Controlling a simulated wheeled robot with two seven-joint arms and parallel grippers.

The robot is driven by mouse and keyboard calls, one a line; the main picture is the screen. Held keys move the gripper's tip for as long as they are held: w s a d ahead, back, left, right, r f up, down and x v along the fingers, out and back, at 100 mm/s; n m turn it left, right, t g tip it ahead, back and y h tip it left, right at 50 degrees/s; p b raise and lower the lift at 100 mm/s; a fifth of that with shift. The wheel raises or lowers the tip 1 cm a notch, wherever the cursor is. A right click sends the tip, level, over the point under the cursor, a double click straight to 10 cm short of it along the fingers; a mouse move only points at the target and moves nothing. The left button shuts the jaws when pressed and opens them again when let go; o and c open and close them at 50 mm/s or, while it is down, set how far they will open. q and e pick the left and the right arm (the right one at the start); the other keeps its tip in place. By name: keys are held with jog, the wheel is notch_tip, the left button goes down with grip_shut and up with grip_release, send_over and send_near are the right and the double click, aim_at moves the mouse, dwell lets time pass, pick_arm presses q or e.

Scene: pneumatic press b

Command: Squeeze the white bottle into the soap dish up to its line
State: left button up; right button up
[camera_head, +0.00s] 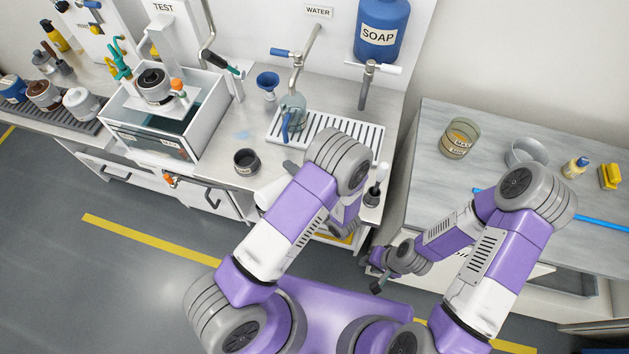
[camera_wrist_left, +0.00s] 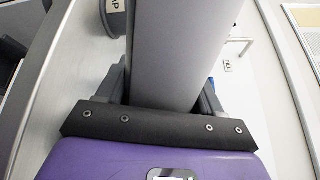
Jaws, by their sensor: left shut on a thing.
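The white bottle (camera_head: 271,186) is tilted, with its lower end to the left near the counter's front edge. My left gripper (camera_head: 290,168) is shut on it, and my left forearm hides much of both. In the left wrist view the bottle (camera_wrist_left: 172,55) is a broad pale cylinder between the two fingers. A small dark round cup with a pale label (camera_head: 246,162), which looks like the soap dish, stands just left of the bottle. Its line and fill level are too small to tell. My right gripper (camera_head: 378,272) hangs low in front of the right table, away from these things.
A slatted drain tray (camera_head: 330,137) with a glass jug (camera_head: 292,108) lies behind the bottle under the water tap. A blue soap tank (camera_head: 382,32) hangs on the wall. A test basin (camera_head: 197,128) stands left of the cup. A dark-based brush (camera_head: 373,196) stands right of my left arm.

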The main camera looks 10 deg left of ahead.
dwell(0.5)
pick_arm(q)
jog(key=shift+f+n+b, duration=0.45)
jog(key=shift+n+b, duration=0.05)
notch_tip(320, 180, down, 2)
jog(key=n+b, duration=0.2)
jog(key=shift+s+n, duration=0.1)
jog(key=shift+n, duration=0.3)
jog(key=shift+f+n+t+b, duration=0.3)
jog(key=shift+f+n+b, duration=0.4)
jog(key=shift+n+b, duration=0.2)
